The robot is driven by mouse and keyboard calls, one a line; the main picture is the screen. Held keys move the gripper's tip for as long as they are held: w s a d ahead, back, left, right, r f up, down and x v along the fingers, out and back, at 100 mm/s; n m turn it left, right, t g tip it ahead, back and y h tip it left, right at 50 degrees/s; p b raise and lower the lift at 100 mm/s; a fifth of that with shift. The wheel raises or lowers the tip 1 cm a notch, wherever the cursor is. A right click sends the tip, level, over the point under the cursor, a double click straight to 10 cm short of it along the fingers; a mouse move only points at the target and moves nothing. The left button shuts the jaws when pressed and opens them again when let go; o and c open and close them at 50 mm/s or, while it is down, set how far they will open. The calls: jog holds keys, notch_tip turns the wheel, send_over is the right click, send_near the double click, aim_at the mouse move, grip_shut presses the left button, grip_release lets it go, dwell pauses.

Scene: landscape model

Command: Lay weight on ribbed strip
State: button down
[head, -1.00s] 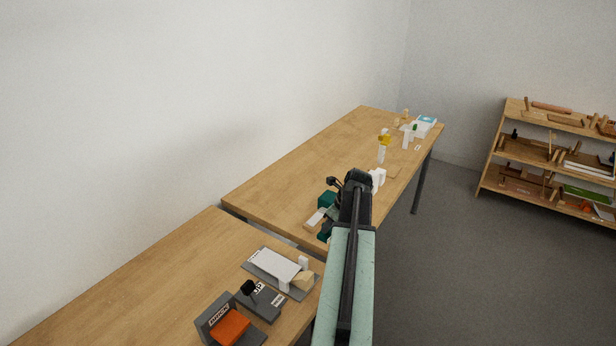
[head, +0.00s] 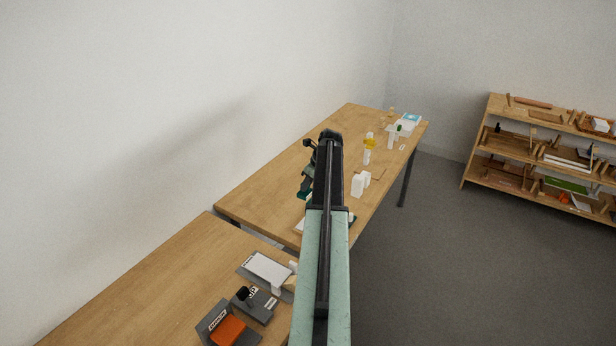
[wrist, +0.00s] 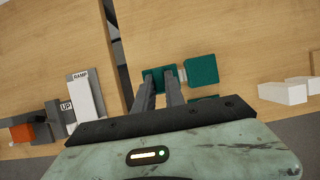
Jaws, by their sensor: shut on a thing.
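My gripper (wrist: 160,76) is over the far table, its two fingers close together on a dark teal block (wrist: 158,84) in the wrist view. I cannot tell for sure that this block is the weight. A second teal block (wrist: 203,70) is just right of the fingers. A small pale piece (wrist: 183,74) shows between the two blocks. No ribs can be made out on any strip. In the head view my arm hides most of this area; a bit of teal (head: 304,195) and a pale end (head: 299,226) show beside it.
The near table holds a grey ramp stand with a white slab (head: 268,266), a grey UP block and an orange piece (head: 228,330). White blocks (head: 358,185) stand right of my arm. A gap (wrist: 117,50) separates the tables. A stocked shelf (head: 540,150) stands right.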

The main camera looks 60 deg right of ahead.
jog(key=shift+f, duration=0.25)
jog(key=shift+f+b, duration=0.2)
jog(key=shift+b, duration=0.25)
notch_tip(320, 180, down, 12)
jog(key=b, duration=1.2)
jog(key=shift+f, duration=0.1)
jog(key=shift+f+b, duration=0.5)
jog(key=shift+b, duration=0.1)
dwell(1.7)
jog(key=c, duration=1.3)
grip_release()
jog(key=shift+s, duration=0.1)
jog(key=p+v, duration=0.6)
jog(key=v, duration=0.1)
